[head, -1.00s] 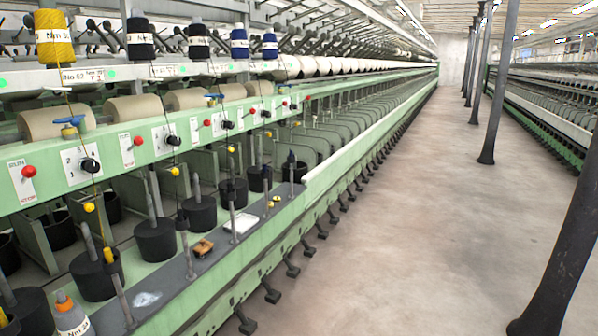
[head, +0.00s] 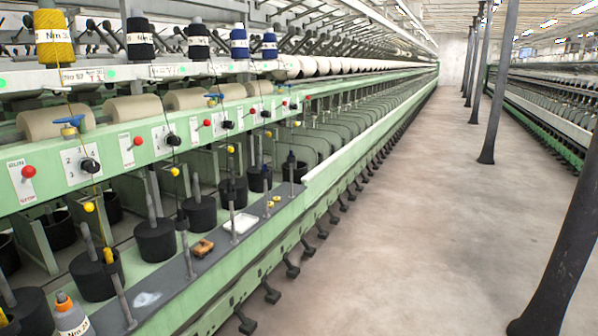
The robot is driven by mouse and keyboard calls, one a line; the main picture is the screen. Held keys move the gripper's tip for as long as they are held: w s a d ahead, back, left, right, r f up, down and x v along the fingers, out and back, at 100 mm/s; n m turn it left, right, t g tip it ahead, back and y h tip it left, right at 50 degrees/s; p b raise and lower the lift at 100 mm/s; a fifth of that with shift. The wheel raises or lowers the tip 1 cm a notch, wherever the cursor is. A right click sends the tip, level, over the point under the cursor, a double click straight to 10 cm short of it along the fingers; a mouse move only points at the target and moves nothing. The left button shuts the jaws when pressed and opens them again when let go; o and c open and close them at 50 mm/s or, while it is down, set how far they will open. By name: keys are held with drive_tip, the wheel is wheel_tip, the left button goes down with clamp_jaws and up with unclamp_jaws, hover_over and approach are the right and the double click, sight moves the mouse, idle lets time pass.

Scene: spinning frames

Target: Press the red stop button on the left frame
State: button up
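The left spinning frame (head: 340,195) is a long green machine running from the near left into the distance. A round red button (head: 28,171) sits on a white plate marked RUN and STOP at the far left of its green front rail. More red buttons on white plates show further along the rail, such as a second red button (head: 137,140) and a third red button (head: 207,122). Black rotary knobs (head: 90,165) on numbered plates sit between them. My gripper is not in view.
A grey ledge with a white tray (head: 241,222), a small orange-brown object (head: 203,247) and a bottle (head: 70,314) runs below the rail. Thread cones (head: 54,36) stand above. The concrete aisle (head: 410,220) is clear up to the dark posts (head: 497,85) at right.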

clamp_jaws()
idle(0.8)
